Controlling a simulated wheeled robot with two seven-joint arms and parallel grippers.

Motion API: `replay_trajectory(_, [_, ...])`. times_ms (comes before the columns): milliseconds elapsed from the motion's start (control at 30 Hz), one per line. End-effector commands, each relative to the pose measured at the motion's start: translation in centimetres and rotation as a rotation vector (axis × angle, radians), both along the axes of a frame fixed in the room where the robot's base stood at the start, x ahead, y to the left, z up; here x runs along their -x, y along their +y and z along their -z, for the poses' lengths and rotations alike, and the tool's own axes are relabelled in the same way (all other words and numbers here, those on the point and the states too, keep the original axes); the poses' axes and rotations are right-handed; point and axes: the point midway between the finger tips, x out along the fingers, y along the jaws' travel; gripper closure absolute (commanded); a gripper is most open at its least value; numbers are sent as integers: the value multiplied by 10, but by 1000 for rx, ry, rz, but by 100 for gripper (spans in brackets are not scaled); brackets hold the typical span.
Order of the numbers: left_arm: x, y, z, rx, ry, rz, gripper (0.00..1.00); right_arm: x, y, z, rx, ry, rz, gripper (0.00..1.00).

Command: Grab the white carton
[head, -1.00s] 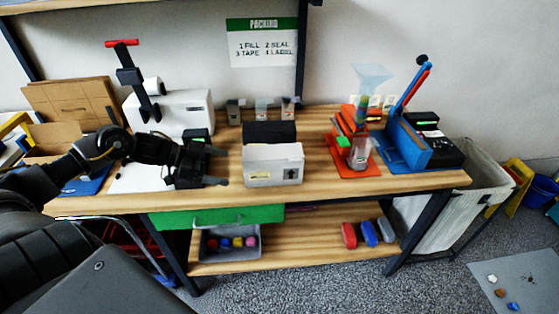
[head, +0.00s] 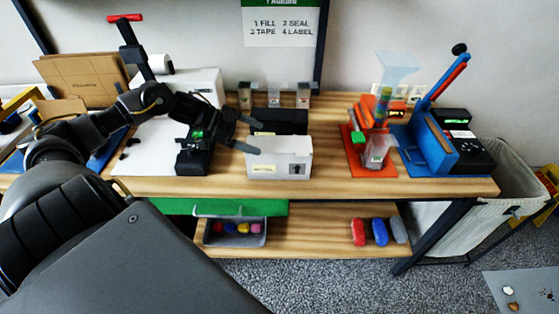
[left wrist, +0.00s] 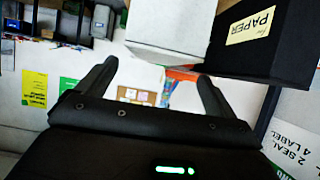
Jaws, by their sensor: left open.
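The white carton (head: 280,160) stands upright near the front of the wooden packing table, with a dark arrow mark on its front. It also shows in the left wrist view (left wrist: 172,28), above the gap between the fingers. My left gripper (head: 258,137) is open and empty, at the carton's upper left in the head view. Its two fingers (left wrist: 155,88) are spread in the left wrist view. I cannot tell whether a fingertip touches the carton. My right gripper is out of view.
A black box (head: 282,121) labelled for paper stands right behind the carton. A black device (head: 195,155) is to the left, under my forearm. An orange-red stand (head: 369,160) and a blue press (head: 425,145) are to the right. Bare wood (head: 330,182) lies between.

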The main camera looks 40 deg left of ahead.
Motion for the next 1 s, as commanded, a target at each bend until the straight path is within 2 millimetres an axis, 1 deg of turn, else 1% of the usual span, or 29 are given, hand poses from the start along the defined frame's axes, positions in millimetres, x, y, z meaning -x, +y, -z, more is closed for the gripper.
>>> replay_trajectory(33, [-3, -3, 0, 1, -4, 0, 7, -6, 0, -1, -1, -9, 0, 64])
replay_trajectory(100, [-5, -6, 2, 0, -3, 0, 7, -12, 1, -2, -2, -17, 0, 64])
replay_trajectory(167, [-6, -8, 4, 0, -2, 2, 7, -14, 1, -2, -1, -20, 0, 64])
replay_trajectory(400, [-8, -11, 6, -1, -1, 2, 7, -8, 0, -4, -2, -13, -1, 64])
replay_trajectory(467, [-11, -16, 8, 1, -2, 2, 7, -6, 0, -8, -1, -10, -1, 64])
replay_trajectory(600, [-21, -32, 18, 2, -2, 3, 7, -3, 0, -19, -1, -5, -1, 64])
replay_trajectory(733, [-30, -42, 28, 0, -2, 1, 7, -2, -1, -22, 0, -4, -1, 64])
replay_trajectory(833, [-32, -46, 32, -2, -2, 1, 7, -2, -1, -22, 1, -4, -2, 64])
replay_trajectory(1000, [-32, -46, 33, -3, -1, 2, 7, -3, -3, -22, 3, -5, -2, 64])
